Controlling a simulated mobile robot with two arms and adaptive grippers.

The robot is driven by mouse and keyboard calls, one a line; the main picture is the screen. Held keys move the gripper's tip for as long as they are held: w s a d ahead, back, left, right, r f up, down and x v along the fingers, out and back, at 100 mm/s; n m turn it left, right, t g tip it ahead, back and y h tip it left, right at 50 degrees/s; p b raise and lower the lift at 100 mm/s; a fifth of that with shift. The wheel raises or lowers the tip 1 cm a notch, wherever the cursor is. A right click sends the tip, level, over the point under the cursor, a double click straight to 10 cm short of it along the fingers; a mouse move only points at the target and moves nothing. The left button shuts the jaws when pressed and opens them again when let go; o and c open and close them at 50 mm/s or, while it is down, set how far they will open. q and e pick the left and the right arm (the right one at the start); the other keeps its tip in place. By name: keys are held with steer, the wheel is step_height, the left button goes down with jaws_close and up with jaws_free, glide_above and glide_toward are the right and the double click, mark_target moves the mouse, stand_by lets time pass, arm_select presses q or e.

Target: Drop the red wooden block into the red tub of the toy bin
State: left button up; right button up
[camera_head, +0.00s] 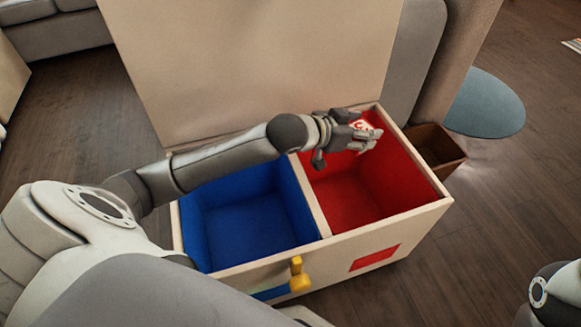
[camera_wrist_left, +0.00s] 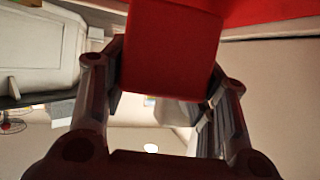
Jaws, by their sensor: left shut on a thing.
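The toy bin (camera_head: 222,264) is a pale wooden box with its lid (camera_head: 250,65) raised. Its red tub (camera_head: 345,203) is the right compartment and looks empty where I can see into it. My left gripper (camera_head: 366,138) is above the far part of the red tub, shut on the red wooden block (camera_head: 359,124). A pale mark shows on the block, and the fingers hide part of it. In the left wrist view the block (camera_wrist_left: 172,50) sits between the fingers. My right gripper is out of view.
The blue tub (camera_head: 243,222) is the left compartment, under my left arm, and looks empty. A yellow knob (camera_head: 298,276) sticks out at the bin's front. A brown open box (camera_head: 436,147) stands behind the bin's right side, near a blue-grey round mat (camera_head: 488,103).

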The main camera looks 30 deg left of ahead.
arm_select(q)
steer(key=o, duration=1.1)
steer(key=shift+v, duration=6.05)
